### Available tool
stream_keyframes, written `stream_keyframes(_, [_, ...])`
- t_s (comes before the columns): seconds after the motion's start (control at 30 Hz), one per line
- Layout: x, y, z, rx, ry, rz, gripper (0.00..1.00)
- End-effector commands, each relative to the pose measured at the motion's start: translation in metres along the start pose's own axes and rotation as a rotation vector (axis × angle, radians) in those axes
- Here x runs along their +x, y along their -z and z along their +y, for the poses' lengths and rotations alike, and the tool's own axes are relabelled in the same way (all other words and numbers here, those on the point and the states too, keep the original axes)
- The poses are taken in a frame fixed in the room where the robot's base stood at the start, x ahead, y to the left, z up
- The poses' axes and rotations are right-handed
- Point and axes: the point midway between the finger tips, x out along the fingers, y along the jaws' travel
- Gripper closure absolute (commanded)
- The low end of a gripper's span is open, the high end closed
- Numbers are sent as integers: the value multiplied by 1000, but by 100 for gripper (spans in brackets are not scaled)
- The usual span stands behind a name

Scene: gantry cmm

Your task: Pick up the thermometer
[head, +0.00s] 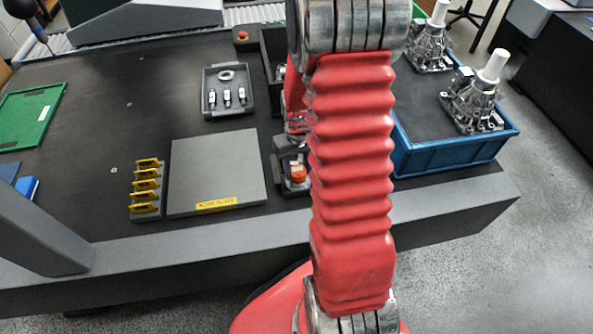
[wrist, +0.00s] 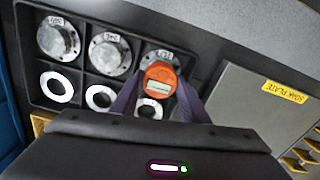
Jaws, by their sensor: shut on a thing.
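The thermometer (wrist: 160,82) has a round orange head with a small pale display. In the wrist view it sits between the two dark fingers of my gripper (wrist: 159,98), which is shut on it. In the head view the orange thermometer (head: 298,173) shows just left of my red arm, beside the grey plate. Its lower part is hidden, and I cannot tell whether it touches what is below. The arm hides most of the gripper in the head view.
A dark rack (wrist: 84,76) with labelled metal cylinders and white rings lies behind the thermometer. The grey soak plate (head: 215,170) and yellow-tagged holder (head: 146,205) are to the left. A blue crate (head: 452,157) with metal castings stands right. A grey tray (head: 215,105) lies farther back.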

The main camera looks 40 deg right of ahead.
Motion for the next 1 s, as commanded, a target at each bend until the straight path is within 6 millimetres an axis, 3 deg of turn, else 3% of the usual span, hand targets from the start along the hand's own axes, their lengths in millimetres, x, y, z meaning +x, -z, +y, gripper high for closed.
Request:
stream_keyframes(0.6, [-86,1,0,0,-1,4,86])
stream_keyframes(1.0, [-92,0,0,-1,0,1,86])
